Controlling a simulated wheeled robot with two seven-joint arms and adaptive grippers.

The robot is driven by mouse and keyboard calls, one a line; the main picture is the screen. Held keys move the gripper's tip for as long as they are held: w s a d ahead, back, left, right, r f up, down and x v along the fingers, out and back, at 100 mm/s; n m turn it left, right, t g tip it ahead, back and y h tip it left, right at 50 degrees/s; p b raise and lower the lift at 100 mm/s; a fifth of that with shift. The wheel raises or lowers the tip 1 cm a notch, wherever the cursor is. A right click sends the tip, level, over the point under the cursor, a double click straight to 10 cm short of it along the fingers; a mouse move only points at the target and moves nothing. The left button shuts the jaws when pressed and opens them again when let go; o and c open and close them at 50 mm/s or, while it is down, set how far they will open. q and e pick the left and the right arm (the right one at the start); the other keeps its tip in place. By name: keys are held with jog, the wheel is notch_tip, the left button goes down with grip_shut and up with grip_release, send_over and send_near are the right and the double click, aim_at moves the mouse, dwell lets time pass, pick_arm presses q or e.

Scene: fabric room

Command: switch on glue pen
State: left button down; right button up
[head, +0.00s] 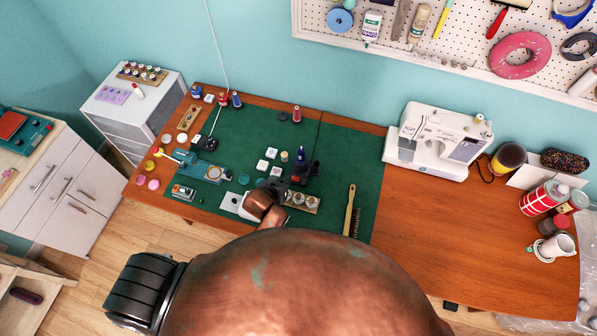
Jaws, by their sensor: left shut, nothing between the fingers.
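A dark upright device (311,170) with a thin black cord stands on the green mat (345,150) right of the middle. It may be the glue pen in its stand, but its shape is too small to be sure. A teal tool (212,168) with a yellow tip lies farther left on the mat. My left gripper (277,186) is shut and empty, low over the front of the mat, just left of and in front of the dark device. My arm hides part of the front edge. I cannot make out a switch. My right gripper is not in view.
A white box (229,203) lies just left of my gripper, and a wooden holder with metal cups (303,201) just right. A wooden brush (350,212), white tiles (267,159) and thread spools (297,115) are nearby. A sewing machine (437,140) stands right; the brown tabletop before it is clear.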

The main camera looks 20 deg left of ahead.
pick_arm(q)
send_over(299, 177)
jog(key=s, duration=0.3)
jog(key=f, duration=0.4)
jog(key=a+f, duration=0.1)
jog(key=f, duration=0.2)
jog(key=shift+w, duration=0.25)
jog(key=shift+s+d+f, duration=0.1)
jog(key=shift+f, duration=0.55)
jog(key=shift+s+d+f, duration=0.1)
jog(key=shift+f, duration=0.5)
jog(key=shift+d+f, duration=0.1)
jog(key=shift+f, duration=0.6)
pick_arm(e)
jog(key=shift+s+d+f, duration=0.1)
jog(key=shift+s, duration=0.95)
